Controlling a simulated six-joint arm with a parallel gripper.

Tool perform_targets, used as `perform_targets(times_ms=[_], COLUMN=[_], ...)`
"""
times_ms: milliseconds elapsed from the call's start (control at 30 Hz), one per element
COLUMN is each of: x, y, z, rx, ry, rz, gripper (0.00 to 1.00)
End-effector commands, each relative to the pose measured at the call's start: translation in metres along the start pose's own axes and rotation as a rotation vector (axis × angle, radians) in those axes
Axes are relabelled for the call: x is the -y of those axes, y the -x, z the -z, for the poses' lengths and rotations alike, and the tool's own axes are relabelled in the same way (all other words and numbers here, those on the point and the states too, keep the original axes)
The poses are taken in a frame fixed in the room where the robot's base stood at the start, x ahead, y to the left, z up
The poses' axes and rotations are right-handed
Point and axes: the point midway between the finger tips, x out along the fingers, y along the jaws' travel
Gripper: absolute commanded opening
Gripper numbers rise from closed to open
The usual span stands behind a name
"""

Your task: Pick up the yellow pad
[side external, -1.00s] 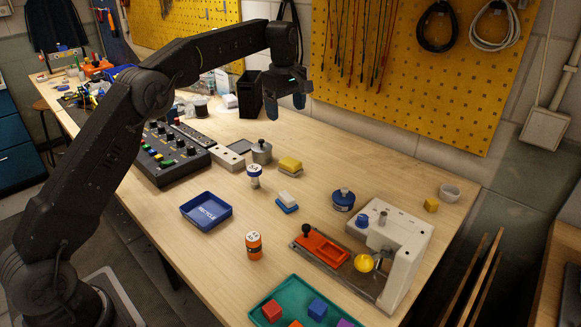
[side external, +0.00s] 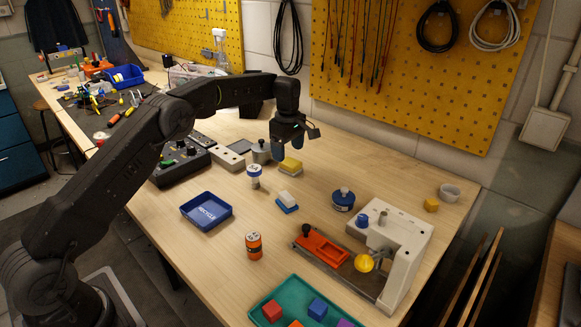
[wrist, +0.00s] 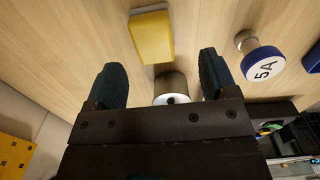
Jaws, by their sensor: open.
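The yellow pad (side external: 291,163) lies on the bench on a paler layer, left of the pegboard's lower edge and beyond a blue-and-white pad (side external: 287,201). In the wrist view the yellow pad (wrist: 152,37) shows ahead of the fingertips, roughly between their lines. My gripper (side external: 289,143) is open and empty, above and just behind the yellow pad in the side view.
A white-and-blue cylinder (side external: 254,176) marked 5A stands nearby.

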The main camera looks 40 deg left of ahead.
Motion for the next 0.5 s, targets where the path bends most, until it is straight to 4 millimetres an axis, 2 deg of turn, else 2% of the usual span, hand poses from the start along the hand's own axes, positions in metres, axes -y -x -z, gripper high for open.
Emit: perform_targets(times_ms=[167,400,500], x=[-0.002,-0.006,-0.006], y=[-0.012,-0.046,-0.052], z=[-0.001,-0.004,-0.004], rx=[0.0,0.0,0.0], ry=[-0.001,0.0,0.0], rz=[0.002,0.003,0.001], gripper=[0.79,0.79,0.79])
